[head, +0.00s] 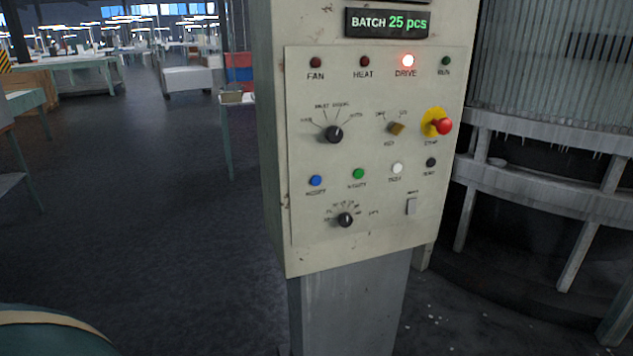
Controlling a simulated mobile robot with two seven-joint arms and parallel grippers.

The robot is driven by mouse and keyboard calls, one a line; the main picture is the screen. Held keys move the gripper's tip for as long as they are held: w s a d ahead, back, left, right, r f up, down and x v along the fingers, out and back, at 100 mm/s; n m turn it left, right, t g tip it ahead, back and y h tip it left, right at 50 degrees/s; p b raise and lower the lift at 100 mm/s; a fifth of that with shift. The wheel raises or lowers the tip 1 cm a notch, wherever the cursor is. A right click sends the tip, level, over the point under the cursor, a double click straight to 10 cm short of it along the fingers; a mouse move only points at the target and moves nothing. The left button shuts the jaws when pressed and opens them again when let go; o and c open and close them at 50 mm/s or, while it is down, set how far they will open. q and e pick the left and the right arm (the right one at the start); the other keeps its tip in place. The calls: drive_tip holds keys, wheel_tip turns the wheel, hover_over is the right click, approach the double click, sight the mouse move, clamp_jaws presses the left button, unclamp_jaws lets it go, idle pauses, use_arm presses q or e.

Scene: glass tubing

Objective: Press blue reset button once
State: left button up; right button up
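The blue button (316,180) is at the left of the button row on the cream control panel (300,250). Its label below is blurred and seems to read as reset. Nothing touches the button. A green button (358,174), a white button (397,168) and a dark button (431,162) follow to its right. The red DRIVE lamp (408,61) is lit; the FAN lamp (316,62) and HEAT lamp (365,61) are dark. Neither of my grippers is in view.
A red stop knob (444,126) on a yellow base juts out at the panel's right. Dark rotary knobs sit above (334,134) and below (345,220) the button row. Machinery (560,180) stands at right. Open floor (150,220) lies at left.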

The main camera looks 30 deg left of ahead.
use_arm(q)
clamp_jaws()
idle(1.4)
